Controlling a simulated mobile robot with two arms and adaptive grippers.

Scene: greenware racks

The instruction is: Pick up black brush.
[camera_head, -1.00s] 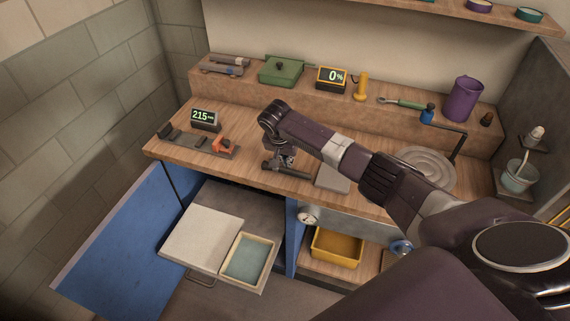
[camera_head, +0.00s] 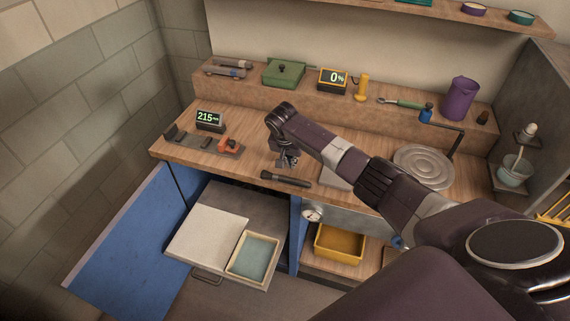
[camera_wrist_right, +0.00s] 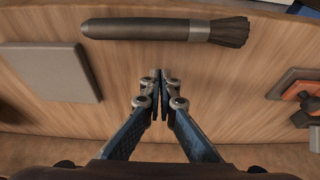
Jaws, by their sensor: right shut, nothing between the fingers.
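The black brush (camera_head: 286,179) lies on the wooden worktop near its front edge, with its bristles toward the left. In the right wrist view the brush (camera_wrist_right: 150,29) lies across the top, bristles to the right. My right gripper (camera_head: 287,163) is just behind the brush in the head view, apart from it. In the right wrist view my right gripper (camera_wrist_right: 161,78) has its fingertips together with nothing between them, and a strip of bare wood separates them from the brush handle. My left gripper is not in view.
A grey slab (camera_head: 336,178) lies right of the brush, partly behind my arm. Below are an open blue door (camera_head: 126,239) and a pulled-out drawer holding a framed tray (camera_head: 253,257).

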